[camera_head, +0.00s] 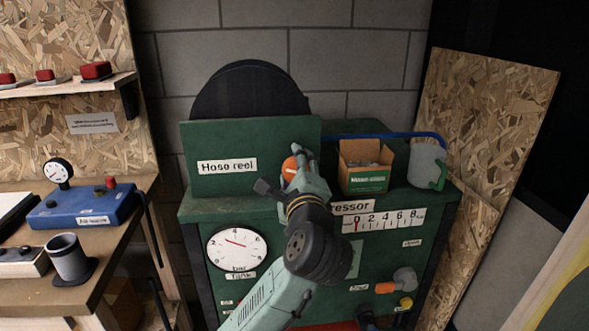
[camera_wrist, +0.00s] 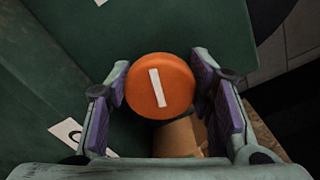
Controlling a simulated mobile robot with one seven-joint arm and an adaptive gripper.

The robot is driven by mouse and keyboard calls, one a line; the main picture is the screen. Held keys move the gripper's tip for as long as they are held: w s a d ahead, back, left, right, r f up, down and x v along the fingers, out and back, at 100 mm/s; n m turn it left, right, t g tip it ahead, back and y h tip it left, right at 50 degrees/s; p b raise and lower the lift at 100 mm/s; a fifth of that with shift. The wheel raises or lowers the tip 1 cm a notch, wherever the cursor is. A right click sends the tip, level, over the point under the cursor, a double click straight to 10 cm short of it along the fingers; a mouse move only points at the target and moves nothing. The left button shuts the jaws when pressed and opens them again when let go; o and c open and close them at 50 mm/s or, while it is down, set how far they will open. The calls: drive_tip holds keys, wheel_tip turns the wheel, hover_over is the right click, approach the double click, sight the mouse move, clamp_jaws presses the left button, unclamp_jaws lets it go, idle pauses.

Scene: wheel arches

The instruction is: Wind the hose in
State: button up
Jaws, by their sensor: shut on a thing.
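The hose reel has a green front panel (camera_head: 255,150) labelled "Hose reel", with a dark round drum (camera_head: 250,88) showing above and behind it. An orange round knob (camera_head: 289,168) with a white bar sits at the panel's right part. In the wrist view the orange knob (camera_wrist: 160,86) lies between my fingers, its white bar nearly upright and slightly tilted. My gripper (camera_wrist: 165,92) is shut on this knob. In the head view my gripper (camera_head: 298,172) partly covers the knob. A blue hose (camera_head: 385,135) runs from behind the panel to the right.
A cardboard box (camera_head: 362,152) and a grey cup-like container (camera_head: 426,165) stand on the green cabinet (camera_head: 200,207), right of my gripper. The cabinet front carries a dial gauge (camera_head: 236,247) and knobs. A workbench (camera_head: 120,235) stands at left.

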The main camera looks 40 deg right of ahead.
sight(294, 121)
drive_tip(key=o, duration=1.2)
drive_tip(key=r, duration=0.8)
drive_tip(key=shift+s+d+r, duration=0.1)
drive_tip(key=shift+s+r, duration=0.1)
drive_tip(key=shift+r, duration=0.2)
drive_tip(key=shift+w+r, duration=0.15)
drive_tip(key=shift+r, duration=0.5)
